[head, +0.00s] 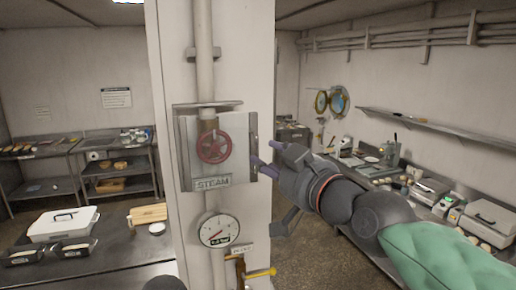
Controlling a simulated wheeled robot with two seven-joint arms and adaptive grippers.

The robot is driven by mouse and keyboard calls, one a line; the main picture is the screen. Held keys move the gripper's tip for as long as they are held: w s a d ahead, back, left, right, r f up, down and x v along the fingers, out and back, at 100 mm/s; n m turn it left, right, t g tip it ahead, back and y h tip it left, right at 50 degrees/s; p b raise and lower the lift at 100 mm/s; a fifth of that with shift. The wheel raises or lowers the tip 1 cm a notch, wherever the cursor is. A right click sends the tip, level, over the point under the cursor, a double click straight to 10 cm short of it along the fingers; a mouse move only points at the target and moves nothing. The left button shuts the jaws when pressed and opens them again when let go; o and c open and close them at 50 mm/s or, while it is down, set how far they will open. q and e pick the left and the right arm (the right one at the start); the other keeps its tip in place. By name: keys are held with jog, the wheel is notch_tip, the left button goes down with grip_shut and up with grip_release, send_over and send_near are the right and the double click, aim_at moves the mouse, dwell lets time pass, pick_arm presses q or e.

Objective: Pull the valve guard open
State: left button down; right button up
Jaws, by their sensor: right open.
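The valve guard (188,150) is a clear-looking boxed cover on the pale column, in front of a red valve wheel (213,147). A plate marked STEAM (212,183) sits at its lower edge. The guard looks closed over the wheel. A grey-purple upright strip (253,135) runs along its right side. My right gripper (264,158) is open at that right side, its fingers pointing left towards the strip. I cannot tell whether a finger touches it.
A round gauge (219,230) and a yellow lever (261,273) are below the guard. A counter with a white box (63,223) and bread tins stands at left. A worktop with scales and equipment (428,191) runs along the right wall. Floor shows between column and worktop.

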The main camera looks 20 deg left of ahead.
aim_at(223, 156)
jog(key=shift+x, duration=2.7)
grip_shut()
